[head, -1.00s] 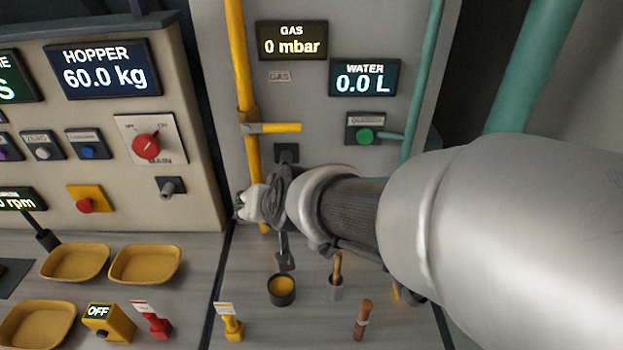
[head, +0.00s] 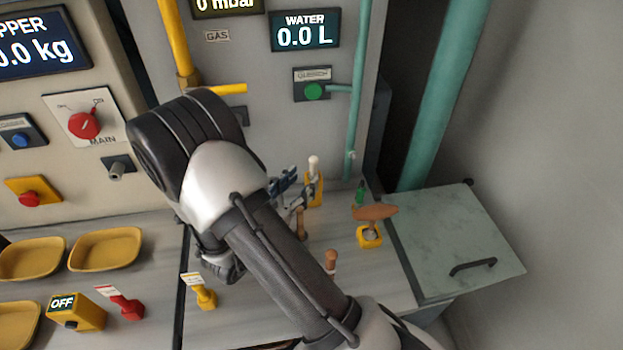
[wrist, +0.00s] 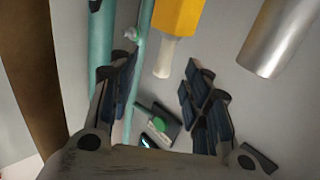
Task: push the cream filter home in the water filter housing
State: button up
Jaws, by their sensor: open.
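The cream filter (head: 314,165) stands upright in the yellow water filter housing (head: 314,190), at the back of the bench below the green quench button. Its cream upper end sticks out above the housing. In the wrist view the cream filter (wrist: 168,58) and yellow housing (wrist: 178,16) show upside down, beyond the fingertips. My gripper (head: 288,184) is just left of the filter in the head view. In the wrist view my gripper (wrist: 160,78) has its fingers wide apart with nothing between them. I see no contact with the filter.
A wooden-topped piece in a yellow holder (head: 370,236) stands to the right. A green pipe (head: 356,110) runs down the panel behind. A wooden handle (head: 331,262) stands in front. A grey lidded box (head: 455,240) is at the right. A silver cylinder (wrist: 285,35) shows in the wrist view.

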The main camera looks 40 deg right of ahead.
aim_at(312, 167)
jog(key=x, duration=0.2)
jog(key=b+x, duration=0.1)
jog(key=x, duration=0.4)
jog(key=shift+w+r+b, duration=0.15)
jog(key=shift+w+b, duration=0.2)
jog(key=shift+b, duration=0.05)
grip_shut()
